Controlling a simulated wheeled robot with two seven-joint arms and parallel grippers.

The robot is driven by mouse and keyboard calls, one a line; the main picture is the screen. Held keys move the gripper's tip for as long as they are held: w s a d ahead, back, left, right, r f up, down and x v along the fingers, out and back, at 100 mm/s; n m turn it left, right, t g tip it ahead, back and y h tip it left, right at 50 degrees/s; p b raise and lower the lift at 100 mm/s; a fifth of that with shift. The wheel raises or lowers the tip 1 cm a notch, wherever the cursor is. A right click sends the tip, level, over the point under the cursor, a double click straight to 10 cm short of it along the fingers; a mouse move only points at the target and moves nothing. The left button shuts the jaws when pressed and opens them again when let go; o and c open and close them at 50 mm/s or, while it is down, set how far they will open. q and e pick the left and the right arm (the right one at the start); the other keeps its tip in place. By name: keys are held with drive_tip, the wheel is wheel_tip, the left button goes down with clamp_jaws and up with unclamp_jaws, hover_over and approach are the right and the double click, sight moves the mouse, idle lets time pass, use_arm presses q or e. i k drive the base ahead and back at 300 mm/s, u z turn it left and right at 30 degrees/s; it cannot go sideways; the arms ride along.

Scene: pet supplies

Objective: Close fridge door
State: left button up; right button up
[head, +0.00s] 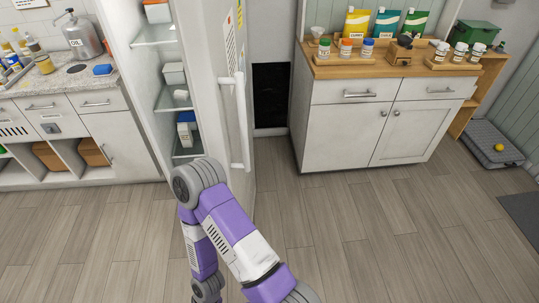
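The white fridge stands at the left centre, and its interior shows glass shelves (174,98) with several boxes and bottles. The fridge door (208,70) stands open and is seen at a steep angle, just right of the shelves. A long white vertical handle (241,125) is on its outer face, with papers stuck above it. One of my purple and white arms rises from the bottom centre and bends in front of the door's lower part, hiding some of it. I cannot tell whether the arm touches the door. Neither gripper shows.
A white cabinet (350,130) with a wooden top holds bags, jars and bottles at the right. A grey scale (490,143) with a yellow ball lies far right. The wooden floor (400,235) is clear.

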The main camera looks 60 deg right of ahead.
sight(211, 35)
drive_tip(key=z, duration=1.85)
drive_tip(key=i, duration=0.8)
drive_tip(key=u, duration=0.05)
